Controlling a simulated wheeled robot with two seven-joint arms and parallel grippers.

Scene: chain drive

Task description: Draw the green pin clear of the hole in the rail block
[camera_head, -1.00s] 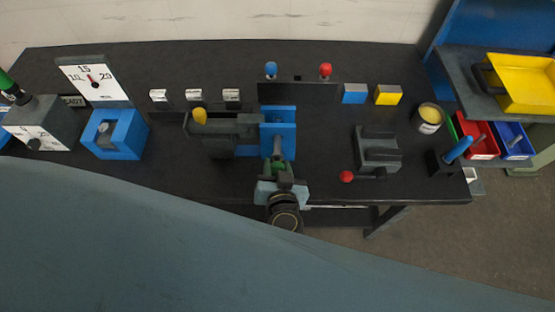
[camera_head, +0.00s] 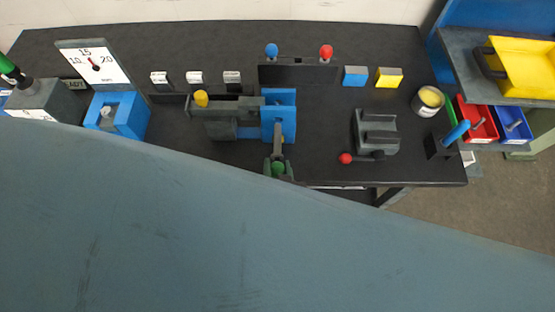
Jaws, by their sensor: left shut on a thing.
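The green pin (camera_head: 278,169) shows its green grip end in front of the blue block (camera_head: 288,118) at the middle of the table's front. Its grey shaft (camera_head: 278,140) points back toward that block and overlaps it in the picture. I cannot tell whether the tip is inside the hole, and no hole is visible. The blue block seems to be the rail block, with a grey bar beside it on the left. My left gripper (camera_head: 278,165) is shut on the green grip end. My arm hides most of the gripper. My right gripper is not in view.
A grey fixture (camera_head: 375,134) with a red-ball lever (camera_head: 345,158) is on the right. A dial (camera_head: 93,62), blue holder (camera_head: 130,118) and paint tin (camera_head: 427,101) stand apart. My large arm link covers the lower foreground.

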